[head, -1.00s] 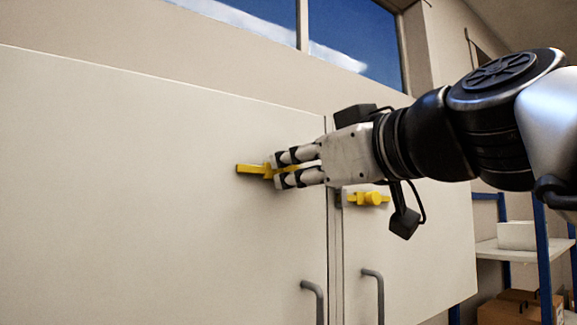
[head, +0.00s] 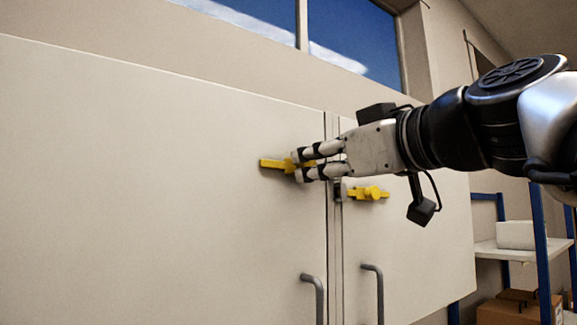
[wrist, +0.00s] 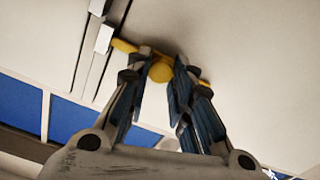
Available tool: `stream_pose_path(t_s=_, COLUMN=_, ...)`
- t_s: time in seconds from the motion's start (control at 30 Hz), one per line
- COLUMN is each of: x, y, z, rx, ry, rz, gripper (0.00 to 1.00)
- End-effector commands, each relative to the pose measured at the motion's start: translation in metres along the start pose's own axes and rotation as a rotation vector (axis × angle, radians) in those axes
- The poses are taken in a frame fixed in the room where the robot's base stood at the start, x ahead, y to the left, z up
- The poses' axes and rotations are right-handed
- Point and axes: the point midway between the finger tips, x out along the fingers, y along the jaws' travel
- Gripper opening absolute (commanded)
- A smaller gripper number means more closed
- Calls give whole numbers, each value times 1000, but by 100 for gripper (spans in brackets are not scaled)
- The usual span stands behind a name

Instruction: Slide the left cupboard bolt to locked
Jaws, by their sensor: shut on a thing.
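The left cupboard bolt (head: 272,163) is a yellow bar with a knob, lying level on the left door (head: 160,190) near its right edge. My gripper (head: 302,166) is shut on the bolt's knob, with one finger above it and one below. In the wrist view the round yellow knob (wrist: 160,72) sits between my fingertips (wrist: 160,66), and one end of the bar reaches the light bracket by the door gap. My fingers hide part of the bolt and its guide in the head view.
The right door (head: 420,240) carries a second yellow bolt (head: 368,193) just below and right of my gripper. Two grey handles (head: 314,295) (head: 374,290) stand out lower down. A blue-framed shelf (head: 540,250) with boxes is at the right.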

Motion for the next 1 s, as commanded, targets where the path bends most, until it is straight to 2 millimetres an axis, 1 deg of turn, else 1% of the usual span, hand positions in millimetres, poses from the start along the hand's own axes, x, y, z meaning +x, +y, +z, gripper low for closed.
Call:
stream_pose_path(t_s=0.03, x=0, y=3, z=-1, rx=-2, ry=2, rz=7, gripper=0)
stream_pose_path(t_s=0.2, x=0, y=2, z=-2, rx=-2, ry=2, rz=8, gripper=0)
stream_pose_path(t_s=0.23, x=0, y=2, z=-2, rx=-2, ry=2, rz=8, gripper=22)
stream_pose_path(t_s=0.53, x=0, y=2, z=-1, rx=-1, ry=1, rz=6, gripper=42)
stream_pose_path(t_s=1.0, x=0, y=1, z=0, rx=-1, ry=0, rz=4, gripper=42)
